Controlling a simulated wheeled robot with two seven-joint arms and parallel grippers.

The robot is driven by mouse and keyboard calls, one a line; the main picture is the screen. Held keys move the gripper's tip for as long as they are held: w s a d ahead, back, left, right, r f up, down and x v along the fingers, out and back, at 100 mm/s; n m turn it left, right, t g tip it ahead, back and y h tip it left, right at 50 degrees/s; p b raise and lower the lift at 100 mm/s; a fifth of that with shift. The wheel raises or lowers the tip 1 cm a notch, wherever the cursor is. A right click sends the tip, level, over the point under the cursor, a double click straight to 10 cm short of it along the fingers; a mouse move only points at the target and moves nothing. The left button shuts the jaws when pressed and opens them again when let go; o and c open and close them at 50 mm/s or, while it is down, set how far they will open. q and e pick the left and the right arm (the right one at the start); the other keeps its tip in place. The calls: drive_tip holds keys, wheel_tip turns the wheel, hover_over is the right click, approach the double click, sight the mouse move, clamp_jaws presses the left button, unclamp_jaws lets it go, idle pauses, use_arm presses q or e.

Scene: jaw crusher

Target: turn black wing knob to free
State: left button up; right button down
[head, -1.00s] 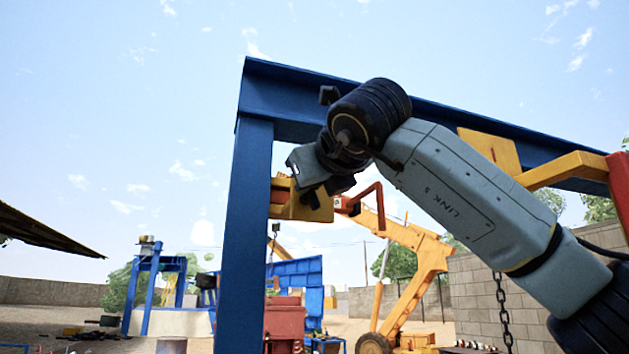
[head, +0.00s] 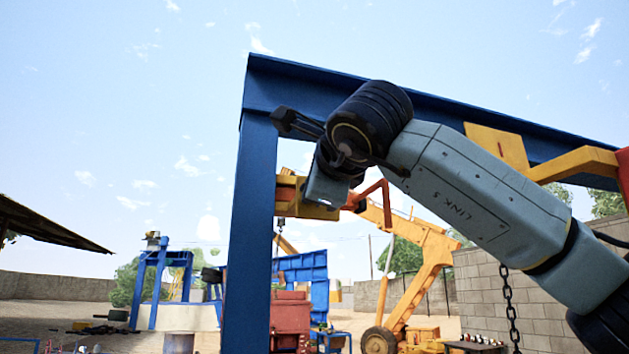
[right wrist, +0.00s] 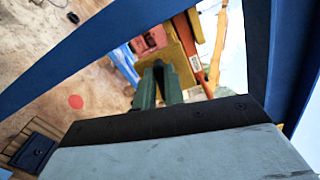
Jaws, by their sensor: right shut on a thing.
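My right gripper (right wrist: 158,76) is at the yellow bracket (head: 300,200) on the blue post. In the right wrist view, its two green fingers are close together against the yellow bracket (right wrist: 184,50). They are shut on a small dark piece, apparently the black wing knob (right wrist: 158,64), mostly hidden between the fingertips. In the head view, my own grey and black wrist hides the knob and fingertips, so the knob's angle cannot be read. My left gripper is not in view.
The blue post (head: 250,230) and the blue top beam (head: 440,112) frame the arm closely. A yellow and red bar (head: 575,163) is at right, near my forearm. A chain (head: 509,300) hangs below. A red machine (head: 290,318) and an orange crane (head: 425,240) stand behind.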

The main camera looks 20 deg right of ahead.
drive_tip(key=shift+f+n, duration=0.1)
drive_tip(key=shift+n, duration=1.2)
drive_tip(key=shift+a, duration=0.1)
drive_tip(key=c, duration=1.5)
unclamp_jaws()
drive_tip(key=shift+s, duration=0.1)
drive_tip(key=s+b, duration=0.1)
drive_tip(key=s, duration=0.3)
drive_tip(key=s+b, duration=0.2)
drive_tip(key=s, duration=0.3)
drive_tip(key=s+b, duration=0.1)
drive_tip(key=s, duration=0.3)
drive_tip(key=shift+s+d, duration=0.15)
drive_tip(key=shift+d, duration=0.1)
